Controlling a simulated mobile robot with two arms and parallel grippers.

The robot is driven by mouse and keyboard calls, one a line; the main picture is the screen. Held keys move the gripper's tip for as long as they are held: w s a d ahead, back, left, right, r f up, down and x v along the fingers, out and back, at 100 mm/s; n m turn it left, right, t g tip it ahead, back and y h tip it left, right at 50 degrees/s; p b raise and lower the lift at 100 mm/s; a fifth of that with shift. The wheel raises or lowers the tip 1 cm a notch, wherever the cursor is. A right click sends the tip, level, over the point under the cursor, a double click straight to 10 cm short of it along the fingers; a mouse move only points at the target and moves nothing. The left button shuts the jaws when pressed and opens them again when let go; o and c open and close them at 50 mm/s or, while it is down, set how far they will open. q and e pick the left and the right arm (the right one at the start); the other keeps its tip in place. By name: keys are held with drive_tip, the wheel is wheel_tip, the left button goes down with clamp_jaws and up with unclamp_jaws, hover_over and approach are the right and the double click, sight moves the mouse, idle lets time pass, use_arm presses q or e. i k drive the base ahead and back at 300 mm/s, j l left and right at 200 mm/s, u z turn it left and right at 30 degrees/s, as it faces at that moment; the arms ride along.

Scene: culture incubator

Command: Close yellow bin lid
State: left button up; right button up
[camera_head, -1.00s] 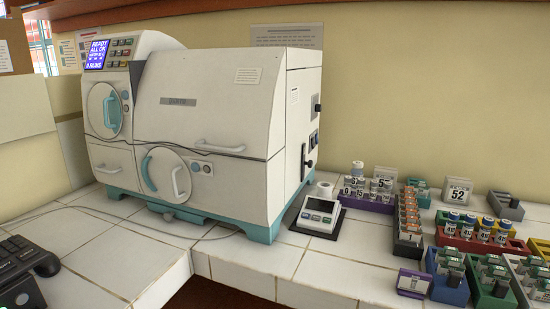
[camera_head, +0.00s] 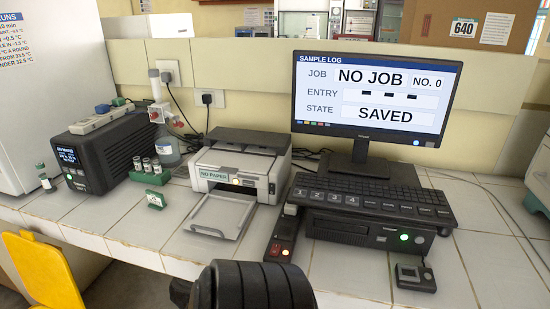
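A yellow panel (camera_head: 42,272) with a rounded top stands tilted up at the lower left, in front of the bench. It looks like the raised lid of the yellow bin. The picture's edge cuts it off, and the bin body is not clearly seen. A black ribbed part of my own arm (camera_head: 254,287) shows at the bottom middle, well to the right of the yellow panel. Neither gripper's fingers are in view.
The tiled bench's front edge (camera_head: 112,246) runs behind the yellow panel. On the bench are a black box (camera_head: 95,158), a printer (camera_head: 240,165), a monitor (camera_head: 372,98), a keyboard (camera_head: 370,197) and a small black device (camera_head: 415,277).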

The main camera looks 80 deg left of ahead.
sight(46, 273)
drive_tip(key=j+u, duration=0.1)
drive_tip(key=u, duration=4.5)
drive_tip(key=i+j, duration=0.05)
